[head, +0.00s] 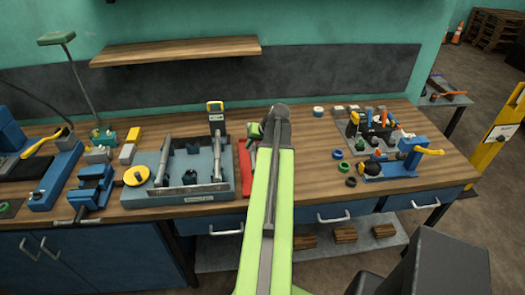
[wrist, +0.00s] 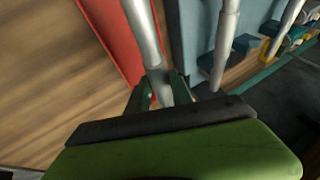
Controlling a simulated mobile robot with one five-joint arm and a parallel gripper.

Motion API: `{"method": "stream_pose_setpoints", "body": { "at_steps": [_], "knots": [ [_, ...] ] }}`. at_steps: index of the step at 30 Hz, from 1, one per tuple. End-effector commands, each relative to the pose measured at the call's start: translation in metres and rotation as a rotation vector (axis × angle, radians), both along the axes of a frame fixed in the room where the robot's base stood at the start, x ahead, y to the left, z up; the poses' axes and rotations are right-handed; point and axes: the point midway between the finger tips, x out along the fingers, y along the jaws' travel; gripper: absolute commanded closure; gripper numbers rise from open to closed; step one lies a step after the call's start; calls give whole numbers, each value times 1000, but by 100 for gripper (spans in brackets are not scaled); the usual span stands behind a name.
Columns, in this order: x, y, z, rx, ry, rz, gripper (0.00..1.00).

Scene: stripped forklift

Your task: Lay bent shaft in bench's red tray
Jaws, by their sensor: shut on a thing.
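My gripper (wrist: 161,90) is shut on a bright metal shaft (wrist: 146,35) in the wrist view. The shaft extends from the jaws to the top edge of the picture; I cannot make out its bend or far end. The red tray (wrist: 108,28) lies beside and behind the shaft, to its left. Whether they touch is unclear. In the head view a strip of the red tray (head: 244,170) shows on the bench left of my green arm, which hides the rest. My gripper's green body (head: 256,130) shows there near the tray's far end; its fingertips are hidden.
A blue-grey fixture (head: 205,197) with metal rods stands on the wooden bench (head: 315,180) just left of the tray. In the wrist view, another rod (wrist: 226,40) is close to the right. A blue vise (head: 405,160) and small rings lie right; bare wood separates them from my arm.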

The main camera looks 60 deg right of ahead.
Motion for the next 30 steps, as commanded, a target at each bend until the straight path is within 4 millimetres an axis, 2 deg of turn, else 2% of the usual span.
{"method": "stream_pose_setpoints", "body": {
  "at_steps": [11,30],
  "knots": [
    [0,0,-11,-1,-2,-1,100],
    [0,0,-71,-1,-2,-1,100]
  ]
}}
